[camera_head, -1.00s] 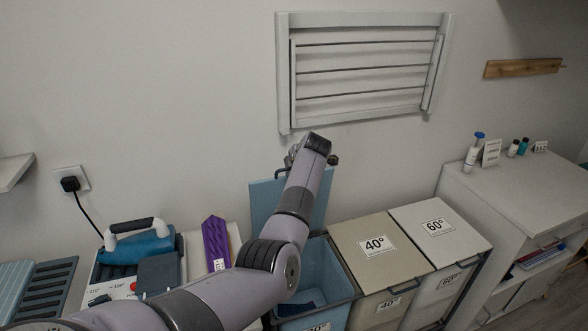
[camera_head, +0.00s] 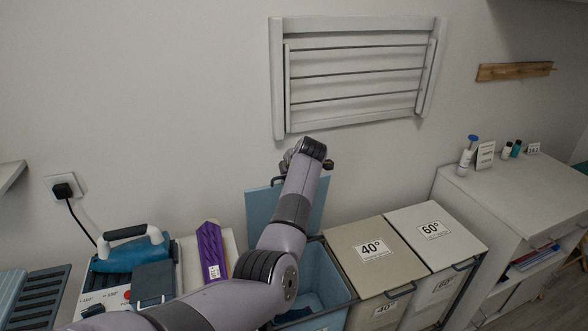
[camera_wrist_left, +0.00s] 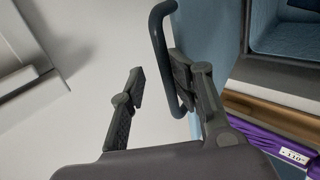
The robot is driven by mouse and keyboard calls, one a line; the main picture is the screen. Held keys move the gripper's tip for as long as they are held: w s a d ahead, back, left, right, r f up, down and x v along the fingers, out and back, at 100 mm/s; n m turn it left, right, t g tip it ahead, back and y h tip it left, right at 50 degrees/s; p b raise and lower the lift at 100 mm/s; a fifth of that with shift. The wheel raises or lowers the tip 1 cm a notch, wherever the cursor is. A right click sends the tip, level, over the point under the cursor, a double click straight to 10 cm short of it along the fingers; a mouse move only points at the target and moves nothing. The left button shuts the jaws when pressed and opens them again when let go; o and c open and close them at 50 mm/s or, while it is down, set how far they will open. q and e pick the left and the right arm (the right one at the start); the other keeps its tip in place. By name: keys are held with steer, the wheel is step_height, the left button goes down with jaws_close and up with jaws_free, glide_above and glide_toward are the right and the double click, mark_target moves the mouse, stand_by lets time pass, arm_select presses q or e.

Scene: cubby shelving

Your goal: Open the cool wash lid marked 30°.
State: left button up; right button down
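The blue lid (camera_head: 262,208) stands upright against the wall behind its open blue bin (camera_head: 322,270). Its dark handle (camera_head: 277,181) is at the upper edge and also shows in the left wrist view (camera_wrist_left: 157,32). My left gripper (camera_wrist_left: 155,82) is open, with its two fingers apart. The handle bar passes close to the right-hand finger in that view; I cannot tell if they touch. In the head view my left arm covers part of the lid and bin, and the fingers are mostly hidden. The bin's front label is mostly cut off. My right gripper is not in view.
The closed 40° lid (camera_head: 388,268) and 60° lid (camera_head: 448,250) are to the right. An iron (camera_head: 131,249) and a purple item (camera_head: 211,249) lie left of the bin. A folded drying rack (camera_head: 352,80) hangs above. A white cabinet (camera_head: 500,195) stands at right.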

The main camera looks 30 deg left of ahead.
arm_select(q)
steer(key=v, duration=1.1)
steer(key=shift+d, duration=0.1)
